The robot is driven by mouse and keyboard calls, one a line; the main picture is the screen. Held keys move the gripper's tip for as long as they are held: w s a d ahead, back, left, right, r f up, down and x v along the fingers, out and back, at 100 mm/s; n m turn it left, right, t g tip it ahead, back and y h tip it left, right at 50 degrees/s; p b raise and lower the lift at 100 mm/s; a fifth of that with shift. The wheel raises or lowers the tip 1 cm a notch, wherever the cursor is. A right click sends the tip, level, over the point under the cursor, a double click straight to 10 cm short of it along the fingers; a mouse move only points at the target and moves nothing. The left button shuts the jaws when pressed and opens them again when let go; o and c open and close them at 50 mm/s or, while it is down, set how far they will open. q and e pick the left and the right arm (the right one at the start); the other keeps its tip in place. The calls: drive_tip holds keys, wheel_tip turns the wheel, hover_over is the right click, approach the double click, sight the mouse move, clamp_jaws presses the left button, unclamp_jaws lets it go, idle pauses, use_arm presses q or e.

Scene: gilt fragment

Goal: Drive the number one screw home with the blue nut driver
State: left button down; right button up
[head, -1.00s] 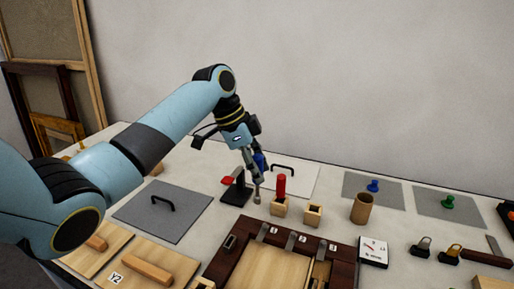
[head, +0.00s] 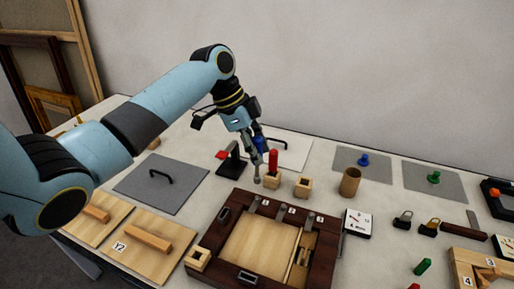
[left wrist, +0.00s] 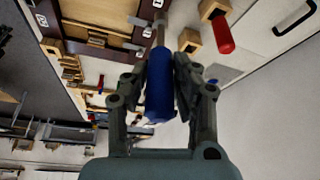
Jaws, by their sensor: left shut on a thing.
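My left gripper (head: 259,152) is shut on the blue nut driver (left wrist: 160,88), whose blue handle sits between the fingers in the left wrist view. In the head view the driver points down, its metal shaft ending just left of the red driver's block, behind the dark wooden frame (head: 217,258). I cannot tell whether the tip touches anything. The frame has small numbered labels along its far rail; the digits and the number one screw are too small to make out. My right gripper is not in view.
A red-handled driver (head: 273,160) stands in a wooden block (head: 271,182), close beside my gripper. An empty wooden block (head: 303,187) and a brown cup (head: 350,182) stand to the right. A black stand (head: 231,163) with a red top is to the left.

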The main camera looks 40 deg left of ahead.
sight(257, 176)
use_arm(q)
drive_tip(key=shift+f+b, duration=1.15)
drive_tip(key=shift+f, duration=0.75)
drive_tip(key=shift+f+b, duration=0.45)
drive_tip(key=shift+f, duration=0.55)
